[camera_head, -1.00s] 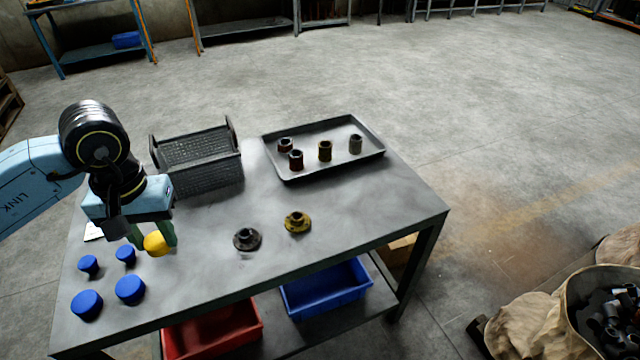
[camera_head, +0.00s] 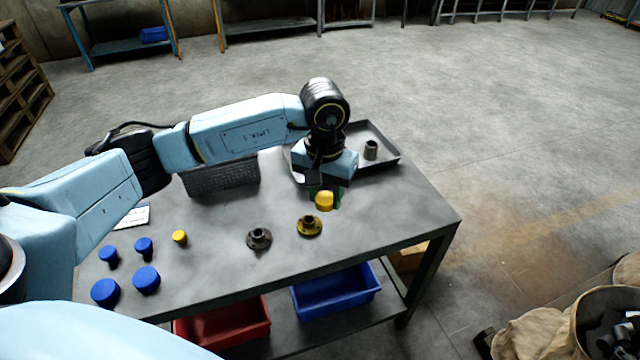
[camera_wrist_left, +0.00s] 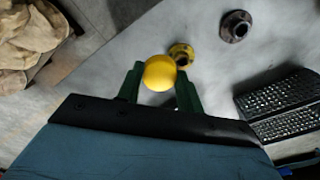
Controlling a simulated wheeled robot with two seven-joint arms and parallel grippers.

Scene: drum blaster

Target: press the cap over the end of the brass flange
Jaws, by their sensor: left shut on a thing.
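My left gripper (camera_head: 324,193) is shut on a yellow cap (camera_head: 324,201), held above the table just behind the brass flange (camera_head: 309,226). In the left wrist view the yellow cap (camera_wrist_left: 159,73) sits between the green fingers, and the brass flange (camera_wrist_left: 182,54) lies just beyond it, partly covered by it. The brass flange rests on the table with its neck up, apart from the cap. A dark flange (camera_head: 259,238) stands to its left; it also shows in the left wrist view (camera_wrist_left: 235,26). My right gripper does not show.
A smaller yellow cap (camera_head: 179,237) and several blue caps (camera_head: 146,279) stand at the table's left. A grey basket (camera_head: 222,178) and a tray (camera_head: 392,157) with fittings stand at the back, partly hidden by my arm. The front right tabletop is clear.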

